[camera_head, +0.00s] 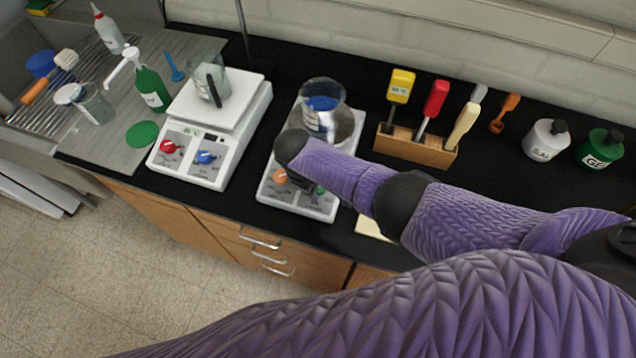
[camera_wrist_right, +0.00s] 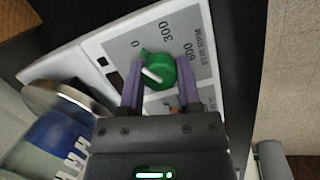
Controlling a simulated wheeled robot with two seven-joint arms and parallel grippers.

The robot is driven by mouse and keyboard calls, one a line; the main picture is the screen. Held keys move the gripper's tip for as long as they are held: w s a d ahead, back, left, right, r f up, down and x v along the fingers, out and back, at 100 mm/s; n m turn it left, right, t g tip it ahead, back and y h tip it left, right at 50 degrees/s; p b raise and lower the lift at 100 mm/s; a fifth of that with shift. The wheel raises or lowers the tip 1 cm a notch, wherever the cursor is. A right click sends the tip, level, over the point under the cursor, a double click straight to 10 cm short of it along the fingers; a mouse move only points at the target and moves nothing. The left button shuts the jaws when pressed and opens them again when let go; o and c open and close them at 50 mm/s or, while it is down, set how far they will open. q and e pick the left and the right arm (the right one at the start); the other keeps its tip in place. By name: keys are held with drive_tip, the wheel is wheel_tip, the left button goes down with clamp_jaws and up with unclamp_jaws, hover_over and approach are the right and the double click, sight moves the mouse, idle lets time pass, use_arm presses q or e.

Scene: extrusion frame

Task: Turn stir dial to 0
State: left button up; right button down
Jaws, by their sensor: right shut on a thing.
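The green stir dial (camera_wrist_right: 158,66) is on the sloped front panel of the right-hand white stirrer (camera_head: 269,189). Its scale reads 0, 300 and 600 in the right wrist view. My right gripper (camera_wrist_right: 159,75) is shut on the dial, with one finger on each side. A short white mark on the dial points up and left in that view, roughly toward the 0 side; the exact setting is hard to tell. In the head view the dial (camera_head: 320,189) shows small beneath my wrist. My left gripper is not in view.
A glass beaker with blue contents (camera_head: 325,105) stands on the stirrer. An orange knob (camera_head: 280,175) is on the same panel. A second white device (camera_head: 219,135) with red and blue knobs stands left. A wooden tool rack (camera_head: 415,147) is at the right.

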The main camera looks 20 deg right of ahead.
drive_tip(key=shift+c, duration=1.5)
unclamp_jaws()
drive_tip(key=p+v, duration=0.4)
drive_tip(key=v, duration=0.6)
drive_tip(key=shift+f, duration=0.1)
